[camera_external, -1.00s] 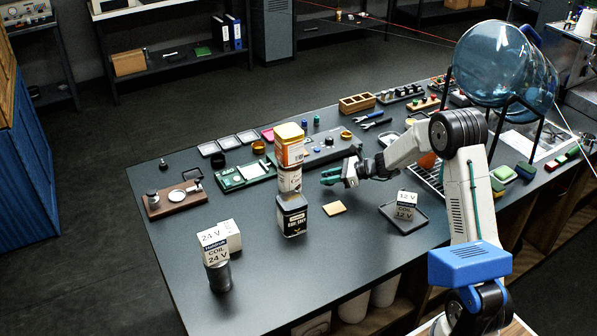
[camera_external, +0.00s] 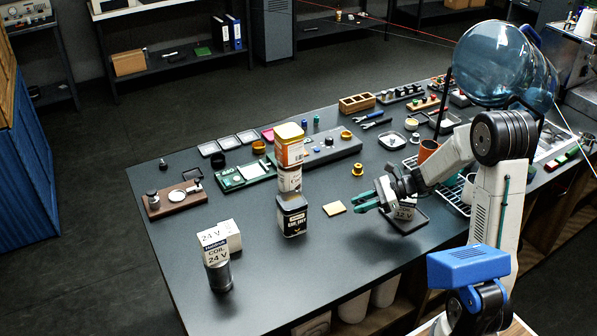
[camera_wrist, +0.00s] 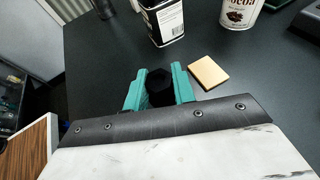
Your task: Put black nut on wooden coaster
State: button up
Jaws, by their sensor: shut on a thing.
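My gripper (camera_external: 366,202) has teal fingers and is shut on the black nut (camera_wrist: 160,87), a dark hexagonal piece held between the fingertips in the wrist view. The nut is hard to make out in the external view. The wooden coaster (camera_external: 334,208) is a small tan square lying flat and bare on the table. It also shows in the wrist view (camera_wrist: 209,73), just to the right of and beyond the fingers. In the external view my gripper is to the right of the coaster, apart from it.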

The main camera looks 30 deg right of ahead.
jog(key=shift+n+g+y, duration=0.3)
jog(key=shift+n+g, duration=0.5)
jog(key=shift+n, duration=0.1)
jog(key=s, duration=0.2)
jog(key=s+a, duration=0.1)
jog(key=s+a+f, duration=0.1)
jog(key=s, duration=0.1)
jog(key=shift+s+a+f, duration=0.1)
jog(key=shift+s, duration=0.2)
jog(key=shift+w+g, duration=0.1)
jog(key=shift+g, duration=0.2)
send_over(335, 208)
jog(key=shift+w+f, duration=0.1)
jog(key=shift+f, duration=2.35)
jog(key=shift+f, duration=0.1)
jog(key=o, duration=1)
